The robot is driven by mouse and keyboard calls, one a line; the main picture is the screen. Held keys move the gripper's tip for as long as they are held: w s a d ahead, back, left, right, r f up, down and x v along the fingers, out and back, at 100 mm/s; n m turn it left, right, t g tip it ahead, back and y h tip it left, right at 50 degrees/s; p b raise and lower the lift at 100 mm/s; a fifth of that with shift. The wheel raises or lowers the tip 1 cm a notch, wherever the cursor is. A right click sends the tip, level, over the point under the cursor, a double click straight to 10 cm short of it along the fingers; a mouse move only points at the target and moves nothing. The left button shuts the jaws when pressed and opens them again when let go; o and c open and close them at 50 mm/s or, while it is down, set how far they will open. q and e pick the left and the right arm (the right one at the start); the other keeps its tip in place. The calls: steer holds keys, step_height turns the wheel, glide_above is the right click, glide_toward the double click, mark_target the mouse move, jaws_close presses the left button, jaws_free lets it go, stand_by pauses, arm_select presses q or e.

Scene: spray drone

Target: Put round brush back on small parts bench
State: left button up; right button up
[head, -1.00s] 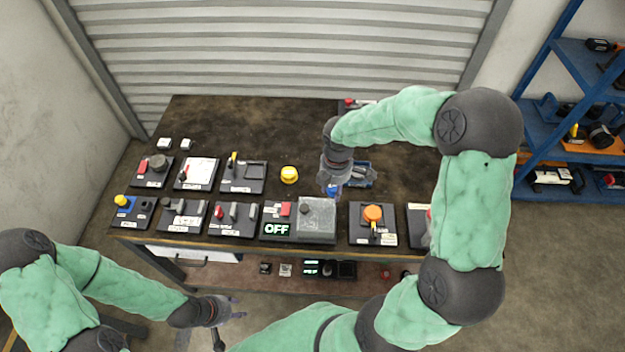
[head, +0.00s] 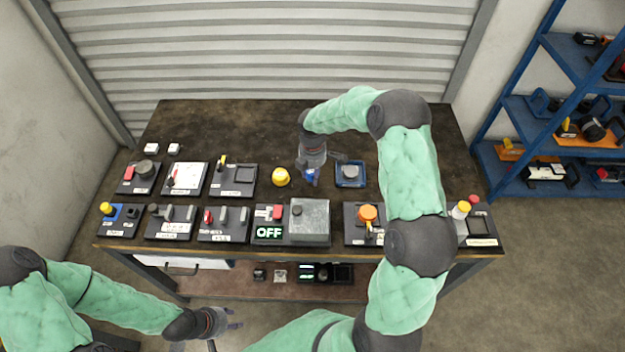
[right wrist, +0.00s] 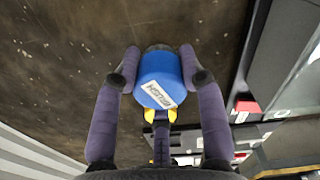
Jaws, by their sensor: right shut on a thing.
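A blue round-bodied piece (right wrist: 160,80) with a white label, its lettering only partly readable, seems to be the round brush. My right gripper (right wrist: 158,72) is shut on it, one finger on each side. In the head view the blue piece (head: 311,176) is small and partly covered by my gripper, above the dark bench top (head: 245,125). I cannot tell whether it touches the bench. My left gripper (head: 235,319) is open and empty, low in front of the bench.
Several control panels line the front, including an OFF box (head: 310,222). The back of the bench is mostly clear. Blue shelves (head: 520,108) stand right.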

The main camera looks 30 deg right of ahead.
mark_target(313, 171)
steer(key=shift+f+b, duration=0.45)
steer(key=shift+f, duration=1)
steer(key=shift+f, duration=0.15)
steer(key=o, duration=1.1)
step_height(313, 171, up, 12)
steer(key=p, duration=0.3)
steer(key=shift+s+r, duration=0.1)
steer(key=shift+r, duration=0.1)
steer(key=shift+p, duration=0.3)
